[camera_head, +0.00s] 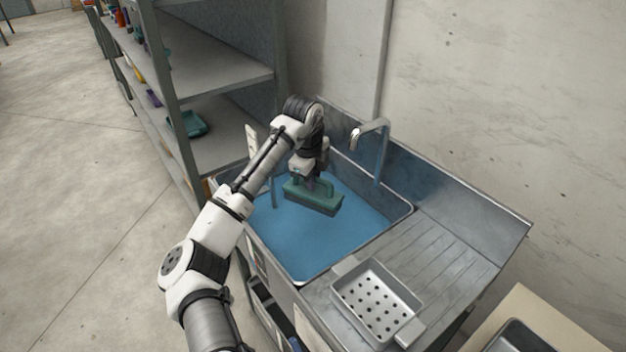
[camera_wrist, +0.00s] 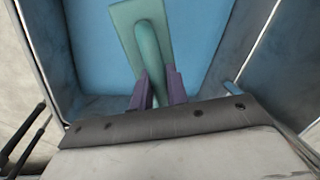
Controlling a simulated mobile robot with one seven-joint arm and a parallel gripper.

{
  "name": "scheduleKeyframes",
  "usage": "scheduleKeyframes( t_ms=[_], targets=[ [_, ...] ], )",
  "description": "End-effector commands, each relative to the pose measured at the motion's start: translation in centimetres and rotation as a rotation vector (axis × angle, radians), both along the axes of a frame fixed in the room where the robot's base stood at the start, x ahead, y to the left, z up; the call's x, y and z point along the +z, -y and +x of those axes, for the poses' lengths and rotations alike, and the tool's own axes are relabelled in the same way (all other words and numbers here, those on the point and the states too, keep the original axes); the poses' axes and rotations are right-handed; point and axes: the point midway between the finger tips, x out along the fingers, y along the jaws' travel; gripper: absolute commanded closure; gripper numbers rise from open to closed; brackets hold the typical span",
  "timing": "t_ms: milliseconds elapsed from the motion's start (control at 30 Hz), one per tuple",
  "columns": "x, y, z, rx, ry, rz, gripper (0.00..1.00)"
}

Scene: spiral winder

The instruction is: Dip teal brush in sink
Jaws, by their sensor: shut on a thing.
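The teal brush (camera_head: 312,197) is a block with a handle on top and a darker underside. My gripper (camera_head: 311,183) is shut on its handle and holds it over the sink (camera_head: 408,211). In the wrist view the brush (camera_wrist: 127,22) extends away from the purple fingers of my gripper (camera_wrist: 157,88), which close on both sides of the handle. The sink basin holds blue water (camera_head: 330,245). The brush appears within the basin outline, low near the water. I cannot tell whether its underside touches the water.
A faucet (camera_head: 370,130) rises at the back right of the basin. A perforated metal tray (camera_head: 376,302) sits on the drainboard (camera_head: 430,250) to the right. A grey shelf unit (camera_head: 225,80) with a teal tray (camera_head: 188,124) stands at the left. A wall is behind.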

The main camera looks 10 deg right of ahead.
Motion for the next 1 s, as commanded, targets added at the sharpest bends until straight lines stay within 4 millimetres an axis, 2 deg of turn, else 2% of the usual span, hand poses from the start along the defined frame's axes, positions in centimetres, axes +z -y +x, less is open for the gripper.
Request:
scheduleKeyframes(
  t_ms=[33,100,500,1000],
  targets=[
    [1.0,0.0,0.0,0.000,0.001,-0.001,1.00],
    [1.7,0.1,0.0,0.000,0.001,-0.001,1.00],
    [5.2,0.0,0.0,0.000,0.001,-0.001,1.00],
    [5.3,0.0,0.0,0.000,0.001,-0.001,1.00]
  ],
)
